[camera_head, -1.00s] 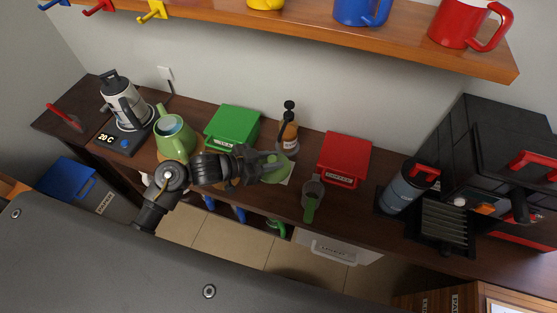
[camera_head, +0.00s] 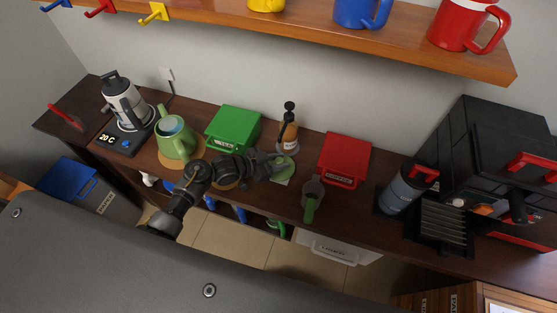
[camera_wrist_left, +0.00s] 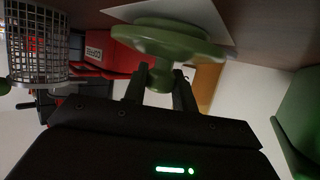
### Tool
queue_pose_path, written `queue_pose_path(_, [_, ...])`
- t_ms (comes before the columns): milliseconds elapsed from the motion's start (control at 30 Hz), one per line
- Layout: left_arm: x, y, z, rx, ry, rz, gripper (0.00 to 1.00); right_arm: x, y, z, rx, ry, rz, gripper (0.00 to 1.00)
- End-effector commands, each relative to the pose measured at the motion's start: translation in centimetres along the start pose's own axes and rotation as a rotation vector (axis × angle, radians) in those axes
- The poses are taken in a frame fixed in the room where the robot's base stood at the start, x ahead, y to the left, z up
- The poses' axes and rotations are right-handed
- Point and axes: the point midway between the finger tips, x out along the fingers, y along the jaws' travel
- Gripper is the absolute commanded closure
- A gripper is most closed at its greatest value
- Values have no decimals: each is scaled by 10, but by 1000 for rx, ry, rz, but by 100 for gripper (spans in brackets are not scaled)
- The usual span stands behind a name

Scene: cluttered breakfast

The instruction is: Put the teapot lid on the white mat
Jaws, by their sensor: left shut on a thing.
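The green teapot lid (camera_head: 286,163) is over the white mat (camera_head: 283,181) on the counter. My left gripper (camera_head: 274,160) is shut on the lid's knob, which sits between the fingers in the left wrist view (camera_wrist_left: 160,78). That view shows the lid's disc (camera_wrist_left: 180,42) right by the white mat (camera_wrist_left: 225,22); I cannot tell whether they touch. The green teapot (camera_head: 178,146) stands lidless to the left. My right gripper is not in view.
A green box (camera_head: 234,122) and a dispenser bottle (camera_head: 288,133) stand behind the mat. A red box (camera_head: 345,153) and a cup-like tool with a green handle (camera_head: 312,197) are to its right. The counter's front edge runs close by.

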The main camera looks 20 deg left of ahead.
Motion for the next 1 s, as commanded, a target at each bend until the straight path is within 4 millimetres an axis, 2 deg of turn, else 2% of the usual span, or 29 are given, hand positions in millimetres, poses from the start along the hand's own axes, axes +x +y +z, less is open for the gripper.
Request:
queue_pose_path(300, [1,0,4,1,0,0,96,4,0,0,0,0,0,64])
queue_pose_path(333, [1,0,2,0,0,0,69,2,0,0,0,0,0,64])
queue_pose_path(467, [1,0,2,0,0,0,52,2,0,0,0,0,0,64])
queue_pose_path(800, [-1,0,-2,1,1,-1,51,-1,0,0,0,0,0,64])
queue_pose_path(867, [-6,0,0,2,0,-1,51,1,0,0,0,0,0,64])
queue_pose_path(1000, [-30,0,1,4,-2,-1,51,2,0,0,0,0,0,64])
